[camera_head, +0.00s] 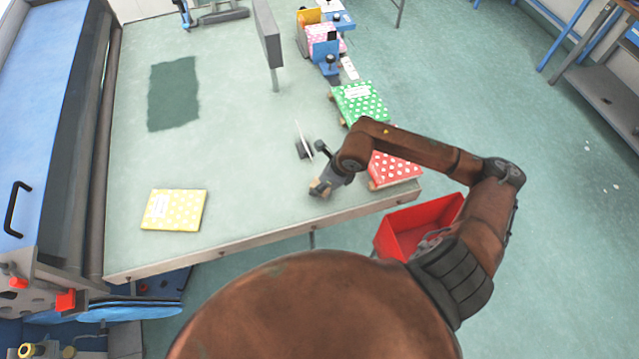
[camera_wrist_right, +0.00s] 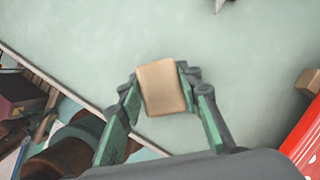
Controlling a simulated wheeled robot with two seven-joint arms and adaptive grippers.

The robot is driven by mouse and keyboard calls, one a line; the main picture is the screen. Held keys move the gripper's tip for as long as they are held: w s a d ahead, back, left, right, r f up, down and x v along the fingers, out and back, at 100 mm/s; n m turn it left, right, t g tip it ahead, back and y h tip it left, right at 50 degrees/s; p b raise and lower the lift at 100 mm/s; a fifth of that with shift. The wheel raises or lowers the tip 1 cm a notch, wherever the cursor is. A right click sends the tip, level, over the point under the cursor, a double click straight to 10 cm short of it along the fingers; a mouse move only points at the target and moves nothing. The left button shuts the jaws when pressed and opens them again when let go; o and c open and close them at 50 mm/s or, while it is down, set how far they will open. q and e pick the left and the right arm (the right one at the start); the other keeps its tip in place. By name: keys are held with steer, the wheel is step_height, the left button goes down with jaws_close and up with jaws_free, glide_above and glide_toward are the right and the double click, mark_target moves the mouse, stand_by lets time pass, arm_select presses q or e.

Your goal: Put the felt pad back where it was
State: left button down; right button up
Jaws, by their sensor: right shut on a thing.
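My right gripper (camera_head: 325,182) is low over the table near its front edge. In the right wrist view the gripper (camera_wrist_right: 160,95) is shut on a small tan block with rounded corners (camera_wrist_right: 163,87), held between its green-lined fingers. I cannot tell for sure whether this block is the felt pad. A sliver of it shows in the head view (camera_head: 317,190). A dark green, ragged-edged rectangle (camera_head: 174,93) lies flat on the left part of the table; its material is unclear. My left gripper is out of view.
A yellow dotted piece (camera_head: 174,210) lies front left on the pale green table (camera_head: 240,120). Green (camera_head: 359,102) and red (camera_head: 393,168) dotted pieces line the right edge. A grey upright plate (camera_head: 268,35) stands at the back. A red bin (camera_head: 418,225) is below the front right corner.

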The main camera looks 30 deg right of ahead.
steer(key=shift+f, duration=0.15)
steer(key=o, duration=1.1)
steer(key=shift+d+r, duration=0.1)
steer(key=shift+r, duration=0.3)
steer(key=b+v, duration=0.1)
steer(key=v, duration=1)
steer(key=shift+r+b, duration=0.25)
steer(key=shift+b, duration=0.1)
steer(key=shift+s, duration=0.1)
